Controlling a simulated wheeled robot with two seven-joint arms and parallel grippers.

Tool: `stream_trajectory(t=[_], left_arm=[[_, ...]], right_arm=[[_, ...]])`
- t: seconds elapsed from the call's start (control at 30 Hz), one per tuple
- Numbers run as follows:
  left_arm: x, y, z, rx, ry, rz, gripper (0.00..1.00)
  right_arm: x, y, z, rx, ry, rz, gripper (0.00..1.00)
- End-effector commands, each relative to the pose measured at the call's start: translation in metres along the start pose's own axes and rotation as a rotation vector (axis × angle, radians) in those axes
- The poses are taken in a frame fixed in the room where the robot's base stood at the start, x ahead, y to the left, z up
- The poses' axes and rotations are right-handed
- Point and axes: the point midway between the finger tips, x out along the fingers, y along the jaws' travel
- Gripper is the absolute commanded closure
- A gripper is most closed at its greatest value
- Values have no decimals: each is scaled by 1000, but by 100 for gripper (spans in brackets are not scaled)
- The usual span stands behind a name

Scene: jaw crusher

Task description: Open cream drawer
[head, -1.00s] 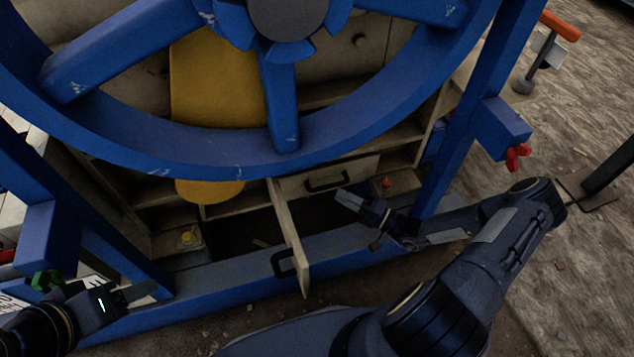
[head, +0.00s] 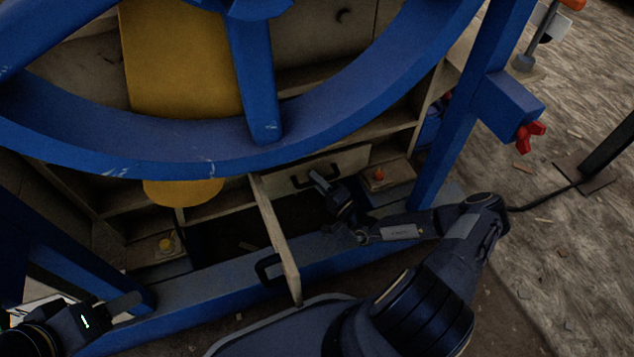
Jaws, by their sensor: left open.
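A cream drawer front (head: 345,162) with a black bar handle (head: 299,181) sits inside the frame, below the big blue wheel. It looks shut. My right gripper (head: 322,180) is just right of that handle, with its fingers pointing up and left; I cannot tell whether they touch it or how far apart they are. My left gripper (head: 125,303) is open and empty at the lower left, by the blue beam, far from the drawer.
A cream hinged panel (head: 275,232) with a black handle (head: 266,269) stands swung open towards me, left of my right gripper. The blue wheel (head: 245,148) hangs above. A blue beam (head: 215,285) crosses below the opening. An orange-red knob (head: 378,174) is at the right.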

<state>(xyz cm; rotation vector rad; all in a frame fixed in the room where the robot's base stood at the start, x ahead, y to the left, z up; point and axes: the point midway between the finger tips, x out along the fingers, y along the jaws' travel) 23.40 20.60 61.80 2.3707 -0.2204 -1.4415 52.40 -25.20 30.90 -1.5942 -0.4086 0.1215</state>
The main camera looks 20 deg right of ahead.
Motion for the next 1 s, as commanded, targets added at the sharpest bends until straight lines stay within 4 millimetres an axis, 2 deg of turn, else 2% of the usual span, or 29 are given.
stream_trajectory(t=[0.27,0.43,0.77,1.0], left_arm=[[0,0,0,0,0,0,41],[0,0,0,0,0,0,41],[-1,0,0,0,0,0,41],[-16,7,-8,0,0,0,41]], right_arm=[[2,-1,0,0,0,0,78],[2,0,0,0,0,0,100],[0,-1,0,0,0,0,100],[-20,-8,-3,1,3,4,100]])
